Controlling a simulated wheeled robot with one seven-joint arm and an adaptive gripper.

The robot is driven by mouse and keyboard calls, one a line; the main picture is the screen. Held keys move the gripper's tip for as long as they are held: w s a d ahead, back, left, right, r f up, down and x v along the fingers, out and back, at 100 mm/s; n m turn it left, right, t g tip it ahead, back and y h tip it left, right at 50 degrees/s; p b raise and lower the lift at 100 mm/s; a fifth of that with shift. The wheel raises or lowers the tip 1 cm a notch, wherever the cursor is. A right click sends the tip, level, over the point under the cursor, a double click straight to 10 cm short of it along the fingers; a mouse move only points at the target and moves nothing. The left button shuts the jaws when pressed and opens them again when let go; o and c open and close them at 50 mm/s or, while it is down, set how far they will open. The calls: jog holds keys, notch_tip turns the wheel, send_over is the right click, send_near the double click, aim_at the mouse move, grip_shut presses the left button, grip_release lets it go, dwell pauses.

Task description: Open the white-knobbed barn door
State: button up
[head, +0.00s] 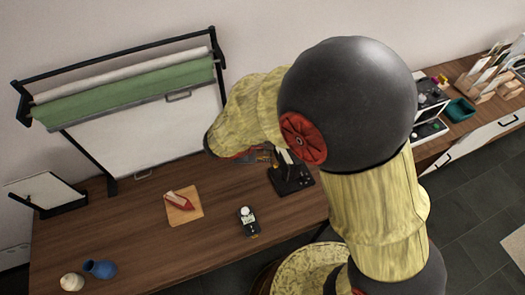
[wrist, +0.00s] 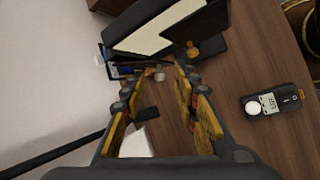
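A small black panel lamp with dark flaps around a pale face (wrist: 158,36) stands at the top of the wrist view. One dark flap (wrist: 203,24) is on its right. A small whitish knob (wrist: 160,75) shows just beyond my fingertips; I cannot tell clearly which flap bears it. An amber knob (wrist: 194,50) sits further right. My gripper (wrist: 155,88) is open and empty, its yellow-padded fingers spread on either side of the whitish knob, apparently short of it. In the head view the lamp's black base (head: 292,181) shows, the rest mostly hidden by my arm.
A light meter with a white dome (head: 248,220) lies on the wooden table (head: 130,238). A wooden board with a red item (head: 184,205), a blue vase (head: 100,269) and a cream pot (head: 72,282) are further left. A black-framed backdrop stand (head: 130,120) rises behind.

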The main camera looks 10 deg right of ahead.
jog(key=c, duration=0.3)
grip_shut()
dwell(0.9)
